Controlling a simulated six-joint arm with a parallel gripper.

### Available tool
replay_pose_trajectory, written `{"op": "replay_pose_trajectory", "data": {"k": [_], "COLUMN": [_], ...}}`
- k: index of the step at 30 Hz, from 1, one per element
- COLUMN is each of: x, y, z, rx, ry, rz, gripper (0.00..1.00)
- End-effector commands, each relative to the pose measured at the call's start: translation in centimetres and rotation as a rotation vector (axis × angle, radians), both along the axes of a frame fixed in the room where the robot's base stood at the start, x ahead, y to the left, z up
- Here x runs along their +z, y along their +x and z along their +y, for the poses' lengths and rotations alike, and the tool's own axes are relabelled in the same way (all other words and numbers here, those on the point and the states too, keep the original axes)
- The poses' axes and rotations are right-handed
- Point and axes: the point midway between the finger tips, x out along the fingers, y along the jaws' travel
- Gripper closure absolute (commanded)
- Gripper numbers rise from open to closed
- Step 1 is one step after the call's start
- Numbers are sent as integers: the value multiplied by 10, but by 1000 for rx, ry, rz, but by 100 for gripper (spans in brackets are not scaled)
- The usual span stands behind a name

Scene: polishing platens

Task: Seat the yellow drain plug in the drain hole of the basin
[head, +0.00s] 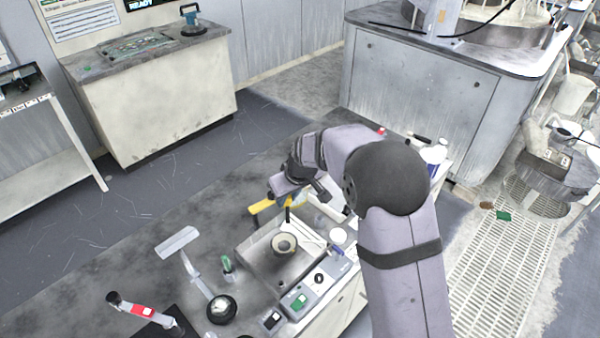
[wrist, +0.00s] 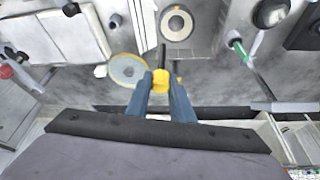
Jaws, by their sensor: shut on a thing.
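My gripper (wrist: 161,80) is shut on the yellow drain plug (wrist: 160,77). A thin black rod stands out just beyond the plug in the wrist view. In the head view my gripper (head: 290,203) is above the far edge of the basin (head: 252,250), with yellow showing at its tip. The basin is a grey square tray. A pale ring with a dark centre, seemingly the drain hole (head: 283,243), lies in it. In the wrist view the ring (wrist: 176,22) is ahead of the plug and apart from it. The fingers partly hide the plug.
A round yellow-rimmed disc (wrist: 127,69) lies left of the fingers in the wrist view. A control box (head: 305,300) stands by the basin's near side. The bench's far left is clear.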

Motion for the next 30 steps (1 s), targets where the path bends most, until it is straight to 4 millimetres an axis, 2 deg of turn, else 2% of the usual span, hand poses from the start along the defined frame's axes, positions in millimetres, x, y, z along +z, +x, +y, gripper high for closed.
{"op": "replay_pose_trajectory", "data": {"k": [1, 3, 11, 18, 24, 30], "x": [-1, -9, -30, -45, -50, -48], "y": [-16, -33, -75, -110, -131, -134], "z": [4, 8, 11, 15, 20, 24], "rx": [38, 108, 349, 648, 1029, 1376], "ry": [-2, -1, 1, 3, 3, 3], "rz": [5, 3, 3, 3, 0, 1], "gripper": [100, 100, 100, 100, 100, 100]}}
